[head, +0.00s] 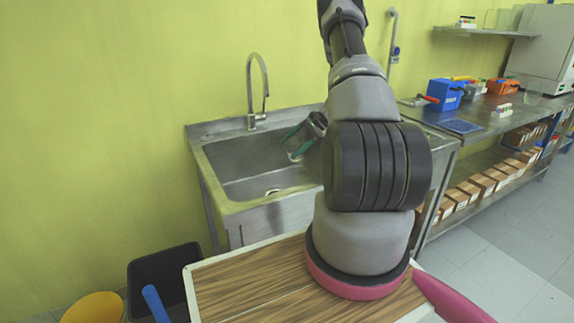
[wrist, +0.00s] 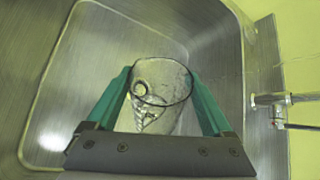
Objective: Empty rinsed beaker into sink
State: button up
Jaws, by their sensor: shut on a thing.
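The clear glass beaker (wrist: 172,112) is between the teal fingers of my gripper (wrist: 160,76) in the wrist view. The gripper is shut on it, over the basin of the steel sink (wrist: 95,50). A round drain shows through or beside the glass. I cannot tell whether liquid is in the beaker or how far it is tilted. In the head view my gripper (head: 296,142) hangs over the right part of the sink (head: 228,160), its fingers pointing left and down; the beaker is hard to make out there.
A tall curved faucet (head: 257,90) stands at the sink's back edge. A steel bench (head: 495,120) with a blue box (head: 444,95) is at the right. A black bin (head: 165,270) and a yellow bucket (head: 93,308) are at the lower left.

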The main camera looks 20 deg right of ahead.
aim_at(290, 153)
jog(key=shift+s+a+r+n+t+h, duration=0.3)
jog(key=shift+r+n+t+h, duration=0.1)
jog(key=shift+h, duration=0.2)
jog(key=shift+s+a+r+n+t+h, duration=0.2)
jog(key=shift+r+n+t+h, duration=0.1)
jog(key=shift+n+t+h, duration=0.3)
jog(key=shift+s+a+r+n+t+h, duration=0.15)
jog(key=shift+r+n+t+h, duration=0.2)
jog(key=shift+t+h, duration=0.4)
jog(key=shift+s+a+t+h, duration=0.25)
jog(key=shift+s, duration=0.1)
jog(key=shift+s+a+n, duration=0.15)
jog(key=shift+n, duration=0.1)
jog(key=shift+s+a+t+h, duration=0.3)
jog(key=shift+t, duration=0.2)
jog(key=shift+s+a+r+n+t+h+p, duration=0.1)
jog(key=shift+s+a+n+t+h+p, duration=0.15)
jog(key=shift+n+t, duration=0.2)
jog(key=shift+d+n+t+h, duration=0.1)
jog(key=shift+n+t+h, duration=0.15)
jog(key=shift+s+a+t+h, duration=0.2)
jog(key=shift+a+t+h, duration=0.1)
jog(key=shift+t, duration=0.1)
